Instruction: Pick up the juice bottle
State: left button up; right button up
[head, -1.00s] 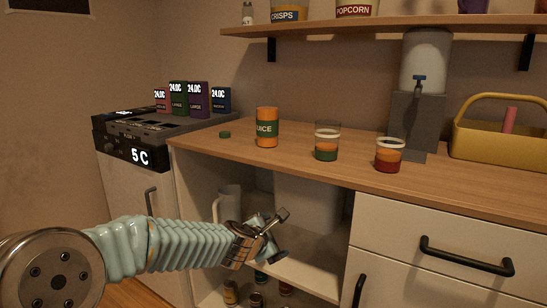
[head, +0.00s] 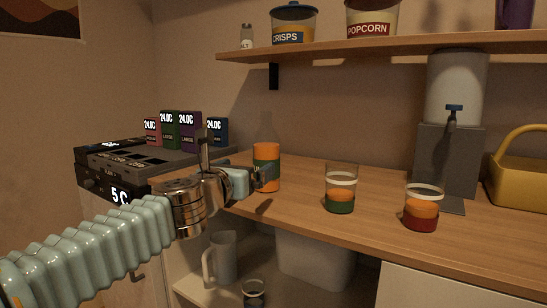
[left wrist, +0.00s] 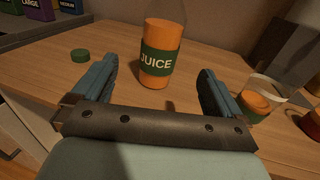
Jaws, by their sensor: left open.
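The juice bottle (head: 266,154) stands upright on the wooden counter, clear glass with orange juice and a dark green label. It also shows in the left wrist view (left wrist: 161,66), beyond and between my fingertips. My left gripper (head: 236,163) is open and empty, raised at the counter's left front, just left of the bottle in the head view. In the left wrist view its blue-grey fingers (left wrist: 160,85) are spread wide, with the bottle a little ahead of them. The lower left of the bottle is partly hidden by the gripper in the head view. My right gripper is not in view.
A green cap (left wrist: 80,56) lies on the counter left of the bottle. Two glasses with coloured bands (head: 340,190) (head: 421,210) stand to the right. A water dispenser (head: 449,130) and yellow basket (head: 520,175) are further right. A shelf (head: 400,46) hangs above.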

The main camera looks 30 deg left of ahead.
aim_at(261, 159)
pick_arm(q)
jog(key=w, duration=0.3)
jog(key=w+a, duration=0.1)
jog(key=w, duration=0.4)
jog(key=shift+w+a, duration=0.2)
jog(key=shift+w, duration=0.15)
jog(key=w, duration=0.5)
jog(key=shift+w+a, duration=0.2)
jog(key=shift+a, duration=0.15)
jog(key=c, duration=1.4)
